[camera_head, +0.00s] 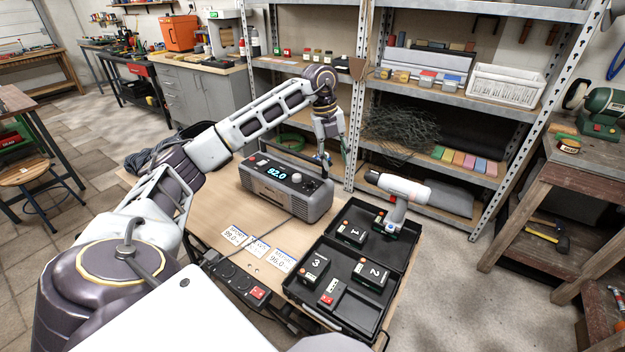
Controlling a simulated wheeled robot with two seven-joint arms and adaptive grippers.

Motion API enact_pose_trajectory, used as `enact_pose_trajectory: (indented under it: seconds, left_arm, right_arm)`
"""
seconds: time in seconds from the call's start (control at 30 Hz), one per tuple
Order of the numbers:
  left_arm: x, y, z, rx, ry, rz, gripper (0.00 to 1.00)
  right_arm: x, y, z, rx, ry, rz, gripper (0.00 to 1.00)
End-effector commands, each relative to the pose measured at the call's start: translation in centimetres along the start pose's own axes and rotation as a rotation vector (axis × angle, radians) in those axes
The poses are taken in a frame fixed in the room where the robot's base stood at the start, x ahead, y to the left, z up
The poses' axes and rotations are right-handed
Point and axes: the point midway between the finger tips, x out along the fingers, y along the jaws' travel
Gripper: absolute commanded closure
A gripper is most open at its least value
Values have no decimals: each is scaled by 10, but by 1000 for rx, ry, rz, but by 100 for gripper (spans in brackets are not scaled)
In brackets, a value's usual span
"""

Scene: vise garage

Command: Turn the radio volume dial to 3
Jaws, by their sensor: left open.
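The radio (288,192) is a grey box with a carry handle, standing on the wooden workbench. Its lit display (276,173) reads 92.0. The dial numbers are too small to read.
An open black case (327,258) with numbered battery packs lies right of the radio, and a cordless drill (397,196) stands at its far side. Station cards (259,247) and a power strip (240,281) lie in front. Metal shelves (440,180) stand behind.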

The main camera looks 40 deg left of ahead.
Motion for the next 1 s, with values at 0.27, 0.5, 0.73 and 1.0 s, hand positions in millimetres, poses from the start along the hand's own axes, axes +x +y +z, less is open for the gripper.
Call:
enact_pose_trajectory:
  seconds: [0.27, 0.5, 0.73, 1.0]
  left_arm:
    - [-39, 57, 35, -159, -97, 172, 57]
    - [-46, 67, 39, -190, -112, 202, 57]
    - [-46, 66, 39, -188, -111, 201, 57]
    - [-36, 69, 40, -188, -110, 201, 57]
  right_arm:
    - [-2, -2, -9, 2, 7, -3, 100]
    - [-3, -2, -10, 2, 7, -3, 100]
    - [-3, -2, -10, 2, 7, -3, 100]
    - [-4, -4, -13, 2, 5, -5, 100]
